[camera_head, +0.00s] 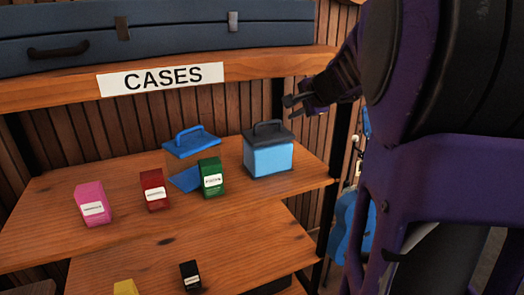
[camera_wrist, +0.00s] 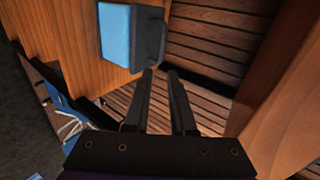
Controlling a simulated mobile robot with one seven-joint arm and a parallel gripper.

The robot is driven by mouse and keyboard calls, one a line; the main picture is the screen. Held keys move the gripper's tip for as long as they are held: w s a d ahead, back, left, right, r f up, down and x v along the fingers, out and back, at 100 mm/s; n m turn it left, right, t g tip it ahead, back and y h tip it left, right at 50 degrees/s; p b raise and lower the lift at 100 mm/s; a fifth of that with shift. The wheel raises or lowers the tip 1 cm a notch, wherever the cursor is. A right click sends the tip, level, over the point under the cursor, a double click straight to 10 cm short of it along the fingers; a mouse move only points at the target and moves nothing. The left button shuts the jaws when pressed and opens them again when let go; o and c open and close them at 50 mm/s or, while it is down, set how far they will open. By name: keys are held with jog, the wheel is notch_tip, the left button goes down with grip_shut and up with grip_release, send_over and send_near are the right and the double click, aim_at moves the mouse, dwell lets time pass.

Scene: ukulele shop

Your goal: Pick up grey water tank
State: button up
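The grey water tank (camera_head: 268,152) stands upright on the right part of the wooden shelf. It has a dark grey lid with a loop handle and a light blue body. In the wrist view the tank (camera_wrist: 118,34) is at the top left, with its handle pointing right. My gripper (camera_head: 289,106) is above and just right of the tank's handle in the head view, apart from it. In the wrist view my gripper's two fingers (camera_wrist: 161,75) are parted, with nothing between them, just below the handle's end.
A blue-lidded tank (camera_head: 191,142) stands left of the grey one. Green (camera_head: 211,178), red (camera_head: 154,190) and pink (camera_head: 93,204) boxes stand along the shelf. A dark post (camera_head: 337,150) is at the right.

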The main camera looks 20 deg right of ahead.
send_near(269, 122)
jog(key=x, duration=0.2)
jog(key=a+x, duration=0.1)
jog(key=x, duration=0.2)
jog(key=shift+f, duration=0.15)
jog(key=shift+d+p+x, duration=0.15)
jog(key=shift+d+x, duration=0.1)
jog(key=shift+x, duration=1.15)
jog(key=shift+d+p+x, duration=0.15)
jog(key=shift+d+x, duration=0.05)
jog(key=shift+x, duration=1.15)
jog(key=shift+c, duration=0.2)
grip_shut()
jog(key=shift+w+r, duration=0.1)
jog(key=shift+r, duration=0.25)
